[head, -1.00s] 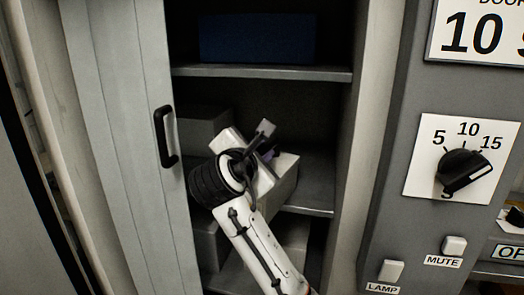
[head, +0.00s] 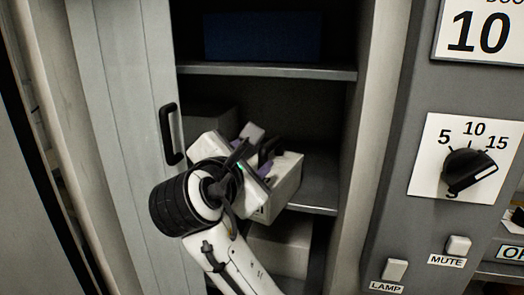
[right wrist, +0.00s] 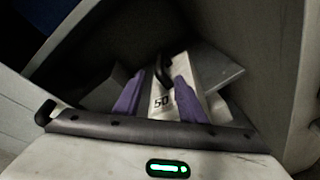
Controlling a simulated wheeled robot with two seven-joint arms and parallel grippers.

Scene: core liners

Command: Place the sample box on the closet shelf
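The white sample box (head: 287,182) with a dark handle sits at the middle closet shelf (head: 320,195), turned at an angle. Its near lower corner appears to reach past the shelf's front edge. My right gripper (head: 262,160) is in front of the box. In the right wrist view its two purple fingers (right wrist: 160,90) are spread apart, with the dark handle and the box (right wrist: 160,100), marked 50, showing between them. They look open and clear of the handle. My right wrist hides the left part of the box. My left gripper is not in view.
A dark blue box (head: 262,36) stands on the upper shelf (head: 270,70). A grey box (head: 210,120) is behind my gripper at the left, and a pale box (head: 280,248) lies below. The closet door (head: 125,140) with a black handle is at left, a control panel (head: 400,200) at right.

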